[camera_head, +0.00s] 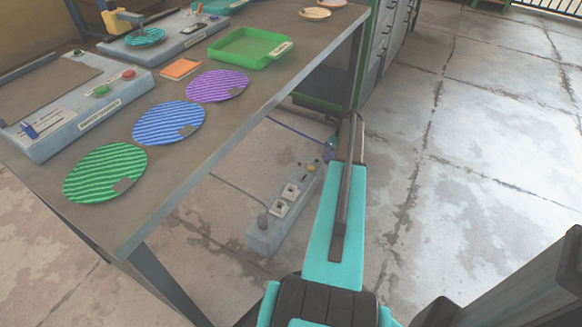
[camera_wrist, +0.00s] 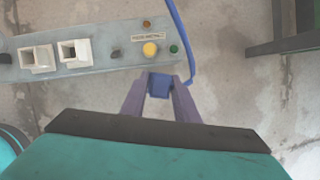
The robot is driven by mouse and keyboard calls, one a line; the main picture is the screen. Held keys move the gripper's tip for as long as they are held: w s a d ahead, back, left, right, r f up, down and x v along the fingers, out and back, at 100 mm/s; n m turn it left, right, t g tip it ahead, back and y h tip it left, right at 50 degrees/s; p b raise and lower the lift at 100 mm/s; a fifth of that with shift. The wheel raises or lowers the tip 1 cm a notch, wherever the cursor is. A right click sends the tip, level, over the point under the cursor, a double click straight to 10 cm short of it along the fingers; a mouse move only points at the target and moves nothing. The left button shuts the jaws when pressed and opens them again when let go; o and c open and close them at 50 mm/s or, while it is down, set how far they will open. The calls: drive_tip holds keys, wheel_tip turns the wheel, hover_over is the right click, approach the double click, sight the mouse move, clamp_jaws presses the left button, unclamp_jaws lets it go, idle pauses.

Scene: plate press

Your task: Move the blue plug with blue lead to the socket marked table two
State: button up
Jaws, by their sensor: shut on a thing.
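The blue plug (camera_wrist: 159,85) is between the two fingers of my gripper (camera_wrist: 160,92) in the wrist view, just off the edge of the socket box (camera_wrist: 100,68). My gripper is shut on it. The blue lead (camera_wrist: 184,45) runs up past the box's right end; it also shows under the table in the head view (camera_head: 295,130). Two white sockets (camera_wrist: 37,58) (camera_wrist: 74,52) on the box look empty. I cannot read which is marked table two. In the head view the box (camera_head: 262,240) lies on the floor, and my arm hides most of my gripper.
The table (camera_head: 200,180) overhangs on the left, with a leg (camera_head: 168,285) nearby. Open floor lies right.

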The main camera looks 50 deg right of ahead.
drive_tip(key=w+a+r+n+b, duration=0.1)
drive_tip(key=w+a+b, duration=0.1)
drive_tip(key=a, duration=0.8)
drive_tip(key=w+a+r+n+y+b, duration=0.1)
drive_tip(key=a+b, duration=0.3)
drive_tip(key=a, duration=0.6)
drive_tip(key=shift+w+a+r+n, duration=0.4)
drive_tip(key=shift+w+r, duration=0.15)
drive_tip(key=shift+r, duration=0.2)
drive_tip(key=shift+d, duration=0.1)
drive_tip(key=shift+f, duration=0.15)
drive_tip(key=shift+f+b, duration=2.6)
drive_tip(key=shift+b, duration=0.1)
drive_tip(key=shift+p, duration=1.8)
drive_tip(key=shift+f, duration=0.7)
